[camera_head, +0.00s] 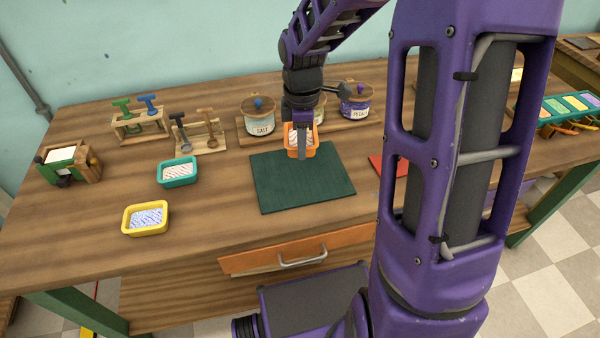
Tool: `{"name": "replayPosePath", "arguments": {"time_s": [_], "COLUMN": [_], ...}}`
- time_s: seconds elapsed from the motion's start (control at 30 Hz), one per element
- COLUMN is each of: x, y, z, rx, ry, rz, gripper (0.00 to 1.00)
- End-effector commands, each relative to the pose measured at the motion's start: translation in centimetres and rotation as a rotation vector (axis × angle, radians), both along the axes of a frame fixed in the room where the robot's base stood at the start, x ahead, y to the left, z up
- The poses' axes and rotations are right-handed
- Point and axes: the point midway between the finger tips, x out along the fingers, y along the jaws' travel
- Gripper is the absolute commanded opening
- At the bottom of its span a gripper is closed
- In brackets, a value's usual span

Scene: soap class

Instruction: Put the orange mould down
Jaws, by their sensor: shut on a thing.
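The orange mould (313,150) is a small tray with pale contents. It is at the back edge of the dark green mat (300,188), near the middle of the table. My gripper (302,152) reaches down from above and is shut on the orange mould. The gripper's finger covers part of the mould. I cannot tell whether the mould touches the mat or hangs a little above it.
A teal mould (179,183) and a yellow mould (146,231) stand left of the mat. Lidded jars, SALT (260,122) and PETALS (356,108), stand behind on a board. Stamp racks (140,130) are at the back left. A red mat (379,165) lies right, partly behind my arm. The green mat's front is clear.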

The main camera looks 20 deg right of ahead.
Motion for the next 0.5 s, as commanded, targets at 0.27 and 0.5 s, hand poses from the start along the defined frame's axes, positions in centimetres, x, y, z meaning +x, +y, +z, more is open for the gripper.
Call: {"name": "replayPosePath", "arguments": {"time_s": [0.27, 0.5], "x": [-0.6, -0.7], "y": [-0.6, -0.6], "z": [0.6, -3.4], "rx": [-0.003, -0.001], "ry": [-0.002, 0.001], "rz": [0.192, 0.21], "gripper": [0.0, 0.0]}}
